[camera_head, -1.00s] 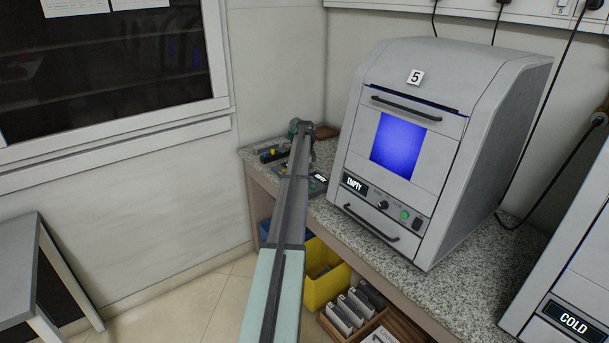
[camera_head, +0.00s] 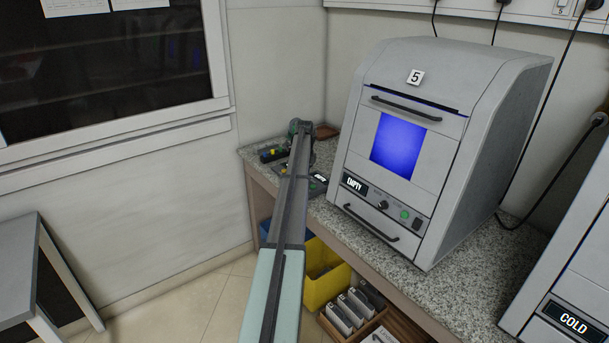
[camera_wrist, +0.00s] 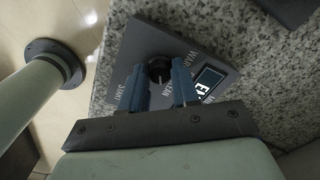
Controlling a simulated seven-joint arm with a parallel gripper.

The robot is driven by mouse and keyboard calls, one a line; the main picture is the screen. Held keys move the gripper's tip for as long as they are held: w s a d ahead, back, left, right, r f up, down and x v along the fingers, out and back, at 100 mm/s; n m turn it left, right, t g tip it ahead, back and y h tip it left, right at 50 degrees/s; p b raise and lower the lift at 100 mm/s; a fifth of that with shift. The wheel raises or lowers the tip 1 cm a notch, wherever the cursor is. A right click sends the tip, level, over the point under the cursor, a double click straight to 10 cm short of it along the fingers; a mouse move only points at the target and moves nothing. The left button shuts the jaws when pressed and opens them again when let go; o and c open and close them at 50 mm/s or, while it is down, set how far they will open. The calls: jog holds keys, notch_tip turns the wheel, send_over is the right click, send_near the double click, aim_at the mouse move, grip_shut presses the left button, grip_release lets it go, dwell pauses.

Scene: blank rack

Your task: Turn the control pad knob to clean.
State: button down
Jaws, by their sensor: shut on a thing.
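The control pad (camera_wrist: 150,38) is a dark panel on the granite counter in the wrist view. It carries white lettering, with START at the left, a word beginning WAR at the top, and a partly hidden word ending in EAN at the right. Its black round knob (camera_wrist: 159,68) sits between the blue fingers of my gripper (camera_wrist: 160,72), which is shut on it. The pointer direction of the knob is hard to make out. A lit display (camera_wrist: 208,80) on the pad is partly covered by the right finger. In the head view, the pad (camera_head: 318,183) shows beside my arm.
A grey machine marked 5 (camera_head: 455,110), with an EMPTY display, stands on the counter (camera_head: 420,285) right of my arm. Dark items (camera_head: 268,154) lie left of the arm. A yellow bin (camera_head: 322,285) is below the counter. Another machine labelled COLD (camera_head: 570,318) is at the right.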

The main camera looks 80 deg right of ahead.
jog(key=c, duration=0.8)
grip_release()
jog(key=shift+c, duration=0.2)
jog(key=shift+r, duration=0.1)
notch_tip(320, 180, up, 14)
dwell(0.3)
